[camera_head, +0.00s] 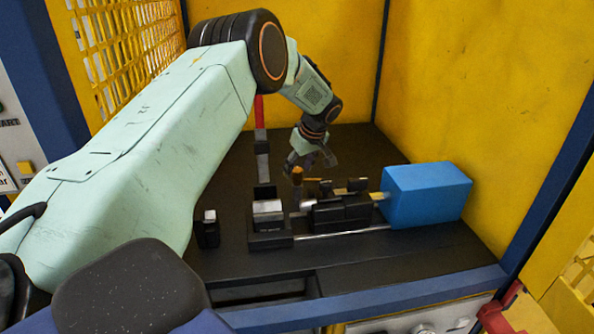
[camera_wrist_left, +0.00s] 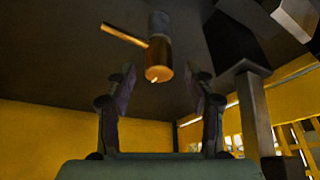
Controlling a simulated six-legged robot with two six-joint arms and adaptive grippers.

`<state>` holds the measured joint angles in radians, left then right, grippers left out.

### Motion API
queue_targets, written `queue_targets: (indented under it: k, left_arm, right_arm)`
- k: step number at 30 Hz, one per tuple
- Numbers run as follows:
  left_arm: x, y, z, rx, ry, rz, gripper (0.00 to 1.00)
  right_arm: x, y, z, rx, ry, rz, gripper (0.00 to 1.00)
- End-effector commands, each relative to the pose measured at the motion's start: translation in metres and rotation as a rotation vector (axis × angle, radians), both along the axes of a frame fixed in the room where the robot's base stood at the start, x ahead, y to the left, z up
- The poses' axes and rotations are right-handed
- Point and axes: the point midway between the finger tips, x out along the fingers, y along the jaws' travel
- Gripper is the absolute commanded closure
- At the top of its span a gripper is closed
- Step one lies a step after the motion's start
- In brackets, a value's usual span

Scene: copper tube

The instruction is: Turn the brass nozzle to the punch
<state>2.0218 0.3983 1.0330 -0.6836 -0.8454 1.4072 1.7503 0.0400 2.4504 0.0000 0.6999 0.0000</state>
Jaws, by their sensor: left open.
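The brass nozzle (camera_wrist_left: 159,60) is a short copper-coloured cylinder with a thin rod (camera_wrist_left: 124,35) sticking out to the left in the left wrist view. In the head view a small orange-brown piece (camera_head: 297,174) that looks like it stands at the black fixture, just below my left gripper (camera_head: 312,160). In the left wrist view my left gripper (camera_wrist_left: 162,82) is open, its two fingers apart on either side of the nozzle's near end, with gaps between. I cannot tell which part is the punch. My right gripper is not in view.
A black clamp fixture (camera_head: 340,212) with metal rods leads to a blue block (camera_head: 428,196) on the right. A post with a red top (camera_head: 259,108) stands behind. Yellow walls (camera_head: 480,80) enclose the dark table (camera_head: 440,250). A small black block (camera_head: 207,232) stands at left.

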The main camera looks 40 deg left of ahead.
Motion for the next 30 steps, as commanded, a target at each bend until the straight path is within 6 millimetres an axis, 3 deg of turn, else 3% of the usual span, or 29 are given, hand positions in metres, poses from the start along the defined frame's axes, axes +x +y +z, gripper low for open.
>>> queue_targets:
  k: [6,16,30]
  left_arm:
    - [0.003,0.009,-0.019,0.000,-0.002,0.001,0.46]
    - [0.005,0.011,-0.022,0.000,-0.002,0.001,0.46]
    - [0.005,0.011,-0.022,0.000,-0.002,0.001,0.86]
  right_arm:
    - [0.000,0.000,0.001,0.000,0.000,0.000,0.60]
    - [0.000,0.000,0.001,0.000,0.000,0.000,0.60]
    - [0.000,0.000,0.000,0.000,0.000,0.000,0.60]
